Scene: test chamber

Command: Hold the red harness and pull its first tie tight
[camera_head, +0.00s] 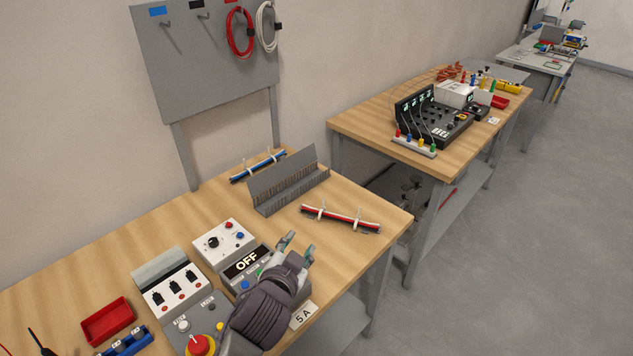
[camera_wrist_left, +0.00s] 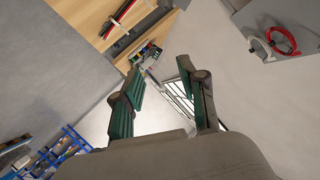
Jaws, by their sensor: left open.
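The red harness (camera_head: 340,218), a bundle of red, black and white wires with two pale ties around it, lies on the near wooden table right of the grey slotted rack. It also shows at the top of the left wrist view (camera_wrist_left: 127,26). A blue harness (camera_head: 258,166) with pale ties lies behind the rack. My left gripper (camera_head: 297,245) is open and empty above the table's front part, left of and nearer than the red harness, apart from it. Its two fingers stand apart in the left wrist view (camera_wrist_left: 158,88). My right gripper is not in view.
The grey rack (camera_head: 290,184) stands between the harnesses. Control boxes, an OFF display (camera_head: 246,262) and a red tray (camera_head: 107,320) crowd the table's left part. A pegboard (camera_head: 207,60) with coiled cables stands behind. The wood around the red harness is clear.

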